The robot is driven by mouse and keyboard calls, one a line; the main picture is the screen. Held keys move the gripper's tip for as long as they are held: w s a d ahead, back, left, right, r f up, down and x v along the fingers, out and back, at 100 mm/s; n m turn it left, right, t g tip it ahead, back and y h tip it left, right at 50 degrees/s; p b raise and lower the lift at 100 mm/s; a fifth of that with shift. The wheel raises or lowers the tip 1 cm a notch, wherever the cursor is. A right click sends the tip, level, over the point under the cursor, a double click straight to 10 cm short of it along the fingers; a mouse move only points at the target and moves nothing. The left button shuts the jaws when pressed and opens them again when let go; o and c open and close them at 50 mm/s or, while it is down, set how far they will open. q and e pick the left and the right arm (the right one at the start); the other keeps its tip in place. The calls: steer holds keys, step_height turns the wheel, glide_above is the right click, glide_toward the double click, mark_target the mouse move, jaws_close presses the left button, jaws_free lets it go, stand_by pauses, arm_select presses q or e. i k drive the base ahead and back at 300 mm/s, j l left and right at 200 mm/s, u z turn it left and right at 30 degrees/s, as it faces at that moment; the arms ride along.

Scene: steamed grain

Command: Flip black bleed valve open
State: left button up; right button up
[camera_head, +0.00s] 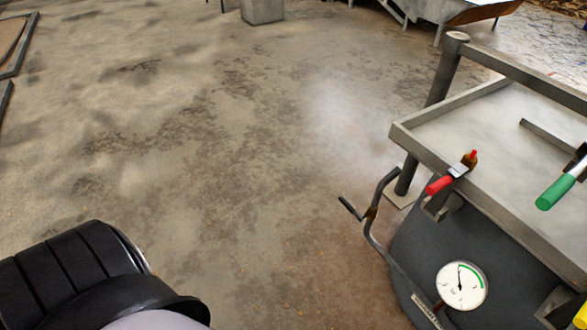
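A short black lever (349,208) sticks out to the left from a bent grey pipe (371,228) beside the dark tank (420,240). It looks like the black bleed valve, but it is small and I cannot be sure. The lever slants down to the right toward the brownish joint on the pipe. Whether the valve is open or closed cannot be told. Neither of my grippers is in view. A dark ridged part at the bottom left belongs to my arm, as far as I can tell.
A metal tray frame (415,148) stands above the tank at the right. A round gauge (461,286) is on the tank. The concrete floor (220,130) left of the frame is clear.

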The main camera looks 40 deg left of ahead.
mark_target(347, 204)
steer(key=i+u, duration=0.75)
steer(key=i, duration=0.05)
